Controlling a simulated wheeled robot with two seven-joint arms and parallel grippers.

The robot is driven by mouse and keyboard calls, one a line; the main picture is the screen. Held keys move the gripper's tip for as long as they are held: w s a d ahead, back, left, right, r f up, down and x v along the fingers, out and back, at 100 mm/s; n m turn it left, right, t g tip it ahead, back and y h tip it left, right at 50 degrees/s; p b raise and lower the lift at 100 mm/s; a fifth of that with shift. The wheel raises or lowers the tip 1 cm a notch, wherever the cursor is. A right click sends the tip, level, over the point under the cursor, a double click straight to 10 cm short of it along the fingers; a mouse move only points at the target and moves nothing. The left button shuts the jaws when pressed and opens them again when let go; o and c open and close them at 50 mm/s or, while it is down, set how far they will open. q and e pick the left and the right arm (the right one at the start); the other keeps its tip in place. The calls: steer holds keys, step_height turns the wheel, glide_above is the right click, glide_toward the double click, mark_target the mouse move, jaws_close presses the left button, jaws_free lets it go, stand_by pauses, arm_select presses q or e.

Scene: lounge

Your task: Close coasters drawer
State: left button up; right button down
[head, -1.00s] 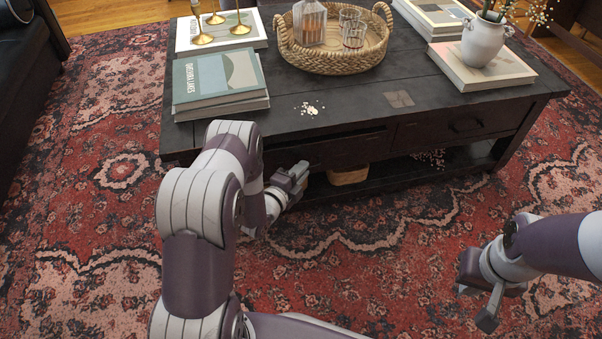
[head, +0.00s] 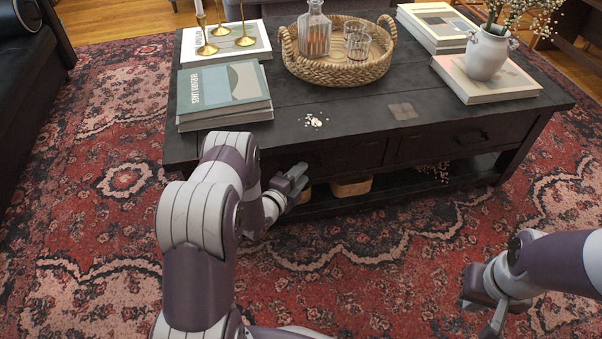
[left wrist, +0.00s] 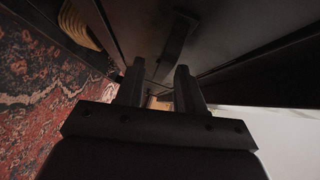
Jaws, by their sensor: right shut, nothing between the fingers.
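The dark wooden coffee table (head: 340,115) has two drawer fronts along its near side. The left drawer front (head: 355,156) is partly behind my left arm and looks about flush with the table; a small remaining gap is hard to rule out. The right drawer front (head: 440,143) is flush. I cannot tell which drawer holds coasters. My left gripper (head: 293,180) is at the left drawer's lower front. In the left wrist view its fingers (left wrist: 160,82) are apart with nothing between them, close to dark wood. My right gripper (head: 487,305) is shut and empty over the rug.
The tabletop holds books (head: 224,92), a wicker tray (head: 340,70) with a decanter and glasses, brass candlesticks (head: 244,40) and a white vase (head: 487,52). A basket (head: 352,187) sits on the lower shelf. The patterned rug (head: 370,265) in front is clear.

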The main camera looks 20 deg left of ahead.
arm_select(q)
steer(key=p+v, duration=0.5)
steer(key=v, duration=0.7)
